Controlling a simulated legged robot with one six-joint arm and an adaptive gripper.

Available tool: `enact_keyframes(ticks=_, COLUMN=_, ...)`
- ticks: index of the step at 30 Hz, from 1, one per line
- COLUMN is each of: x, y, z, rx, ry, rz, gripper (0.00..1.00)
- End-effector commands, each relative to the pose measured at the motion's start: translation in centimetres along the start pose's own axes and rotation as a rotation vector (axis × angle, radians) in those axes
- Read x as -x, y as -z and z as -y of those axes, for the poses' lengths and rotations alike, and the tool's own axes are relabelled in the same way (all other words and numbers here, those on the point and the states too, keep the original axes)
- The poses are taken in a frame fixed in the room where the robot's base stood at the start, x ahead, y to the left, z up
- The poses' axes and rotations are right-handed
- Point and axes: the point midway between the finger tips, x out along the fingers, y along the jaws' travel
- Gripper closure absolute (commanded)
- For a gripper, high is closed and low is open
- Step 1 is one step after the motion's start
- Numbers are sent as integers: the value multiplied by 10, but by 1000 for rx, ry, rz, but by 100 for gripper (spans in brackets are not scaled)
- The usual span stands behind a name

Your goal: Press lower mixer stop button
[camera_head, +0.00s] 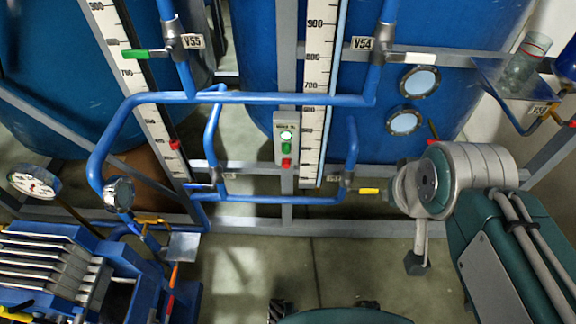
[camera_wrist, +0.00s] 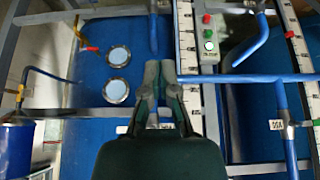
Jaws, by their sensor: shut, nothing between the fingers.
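A small grey control box (camera_head: 285,140) is fixed to the frame upright in the middle of the head view. It has a lit pale-green lamp (camera_head: 286,136) above, a green button (camera_head: 286,150) below it, and a red button (camera_head: 286,163) at the bottom. In the wrist view the scene is upside down, and the red button (camera_wrist: 207,18) is uppermost on the box (camera_wrist: 208,60). My gripper (camera_wrist: 160,66) is shut and empty in the wrist view, left of the box in that picture and apart from it. I cannot make out my fingertips in the head view.
Blue pipes (camera_head: 250,97) cross above and below the box. Long white scales (camera_head: 318,80) stand beside it. A white-handled valve (camera_head: 410,58) and a yellow-handled valve (camera_head: 368,190) stick out at right. Blue tanks (camera_head: 255,60) stand behind. Open floor (camera_head: 330,255) shows below.

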Motion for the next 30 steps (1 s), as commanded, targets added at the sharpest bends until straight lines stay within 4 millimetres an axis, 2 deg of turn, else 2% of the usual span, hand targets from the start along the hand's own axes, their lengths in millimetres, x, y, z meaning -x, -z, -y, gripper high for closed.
enact_keyframes(ticks=5, x=-22, y=29, z=-8, rx=108, ry=-36, rz=-40, gripper=100)
enact_keyframes(ticks=12, x=-68, y=81, z=-20, rx=355, ry=-102, rz=-128, gripper=100)
enact_keyframes(ticks=18, x=-110, y=118, z=-24, rx=570, ry=-143, rz=-199, gripper=100)
enact_keyframes(ticks=24, x=-156, y=147, z=-23, rx=791, ry=-171, rz=-274, gripper=100)
enact_keyframes(ticks=30, x=-203, y=166, z=-16, rx=1005, ry=-184, rz=-358, gripper=100)
